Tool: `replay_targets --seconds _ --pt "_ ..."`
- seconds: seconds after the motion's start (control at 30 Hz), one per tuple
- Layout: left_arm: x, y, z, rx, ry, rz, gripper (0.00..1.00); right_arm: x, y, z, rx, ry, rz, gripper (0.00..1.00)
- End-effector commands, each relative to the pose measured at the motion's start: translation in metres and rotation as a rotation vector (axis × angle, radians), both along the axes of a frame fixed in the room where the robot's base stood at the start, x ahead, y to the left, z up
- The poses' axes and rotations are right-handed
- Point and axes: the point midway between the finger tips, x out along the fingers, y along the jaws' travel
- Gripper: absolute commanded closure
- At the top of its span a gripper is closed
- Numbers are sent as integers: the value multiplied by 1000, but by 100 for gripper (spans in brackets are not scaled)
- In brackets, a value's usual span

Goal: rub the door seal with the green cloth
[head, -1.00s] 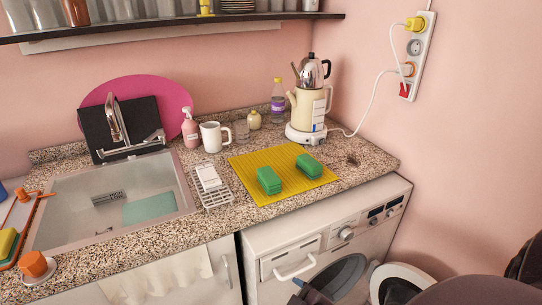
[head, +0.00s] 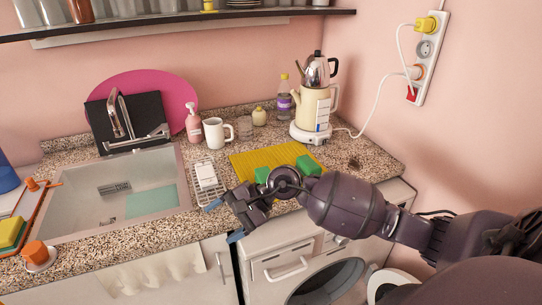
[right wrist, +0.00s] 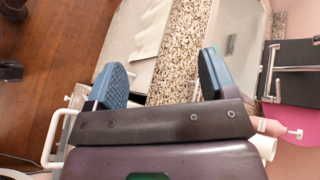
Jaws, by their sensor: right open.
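Two folded green cloth-like blocks lie on the yellow mat on the counter in the head view. The right one (head: 308,165) is largely visible; the left one (head: 262,175) is mostly hidden behind my right arm. My right gripper (head: 224,221) is open and empty over the counter's front edge, left of both blocks. In the right wrist view its blue fingertips (right wrist: 161,80) stand wide apart with nothing between them. The washing machine's round opening (head: 330,283) shows below the counter, cut off by the frame; its seal is not clear. My left gripper is out of view.
The yellow mat (head: 290,152) lies beside a white rack (head: 207,190). A kettle stand (head: 312,118), mug (head: 215,133) and pink bottle (head: 193,124) stand behind. The sink (head: 75,205) is left. The white round door (head: 388,281) stands open at lower right.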

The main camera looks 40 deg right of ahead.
Motion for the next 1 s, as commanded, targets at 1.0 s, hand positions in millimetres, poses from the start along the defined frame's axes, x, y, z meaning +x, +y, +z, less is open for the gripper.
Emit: replay_targets --seconds 1.0 --pt "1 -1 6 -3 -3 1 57 88 -180 4 -1240 -263 471 22"
